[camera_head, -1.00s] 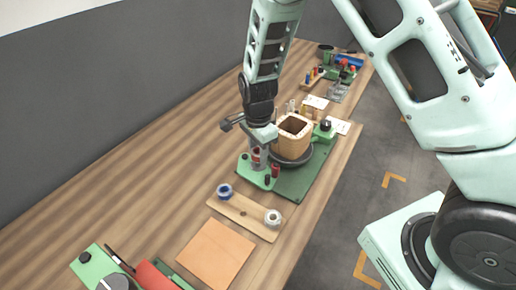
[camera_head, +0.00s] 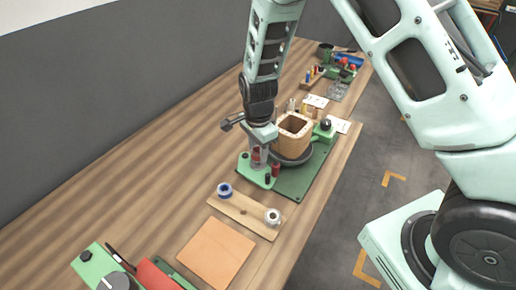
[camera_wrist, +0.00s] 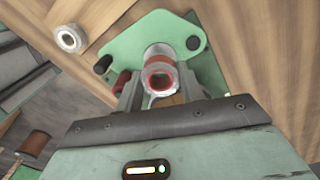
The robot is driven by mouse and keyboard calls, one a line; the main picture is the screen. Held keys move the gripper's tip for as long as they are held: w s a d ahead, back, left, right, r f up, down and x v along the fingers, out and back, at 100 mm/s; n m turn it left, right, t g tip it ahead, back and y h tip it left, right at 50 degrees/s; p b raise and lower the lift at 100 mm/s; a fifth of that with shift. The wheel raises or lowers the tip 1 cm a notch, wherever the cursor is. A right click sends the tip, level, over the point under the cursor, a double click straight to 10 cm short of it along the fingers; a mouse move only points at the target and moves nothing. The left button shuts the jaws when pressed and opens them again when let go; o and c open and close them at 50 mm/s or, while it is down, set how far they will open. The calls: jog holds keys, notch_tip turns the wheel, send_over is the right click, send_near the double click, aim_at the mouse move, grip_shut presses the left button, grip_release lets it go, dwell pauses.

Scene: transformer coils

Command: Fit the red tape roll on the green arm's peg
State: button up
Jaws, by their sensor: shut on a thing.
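The red tape roll (camera_wrist: 160,80) is between the fingers of my gripper (camera_wrist: 158,88) in the wrist view, its round open end facing the camera. My gripper (camera_head: 258,155) is shut on it; in the head view the roll (camera_head: 256,154) shows as a small red band between the fingers. The green arm (camera_wrist: 130,45) is a flat plate below. A pale cylinder (camera_wrist: 157,50) shows just beyond the roll, seemingly the peg. I cannot tell whether the roll is around it or only in line above it.
A red post (camera_head: 275,170) and dark knobs stand on the green arm close to my fingers. A square wooden coil form (camera_head: 293,135) stands right behind. A wooden board (camera_head: 245,213) holds a blue roll (camera_head: 225,190) and a white roll (camera_head: 272,217).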

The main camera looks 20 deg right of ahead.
jog(key=shift+f+b, duration=0.4)
jog(key=shift+f, duration=0.65)
dwell(0.6)
jog(key=shift+f, duration=0.3)
jog(key=o, duration=1.4)
jog(key=shift+r+p, duration=2.1)
jog(key=shift+r, duration=0.45)
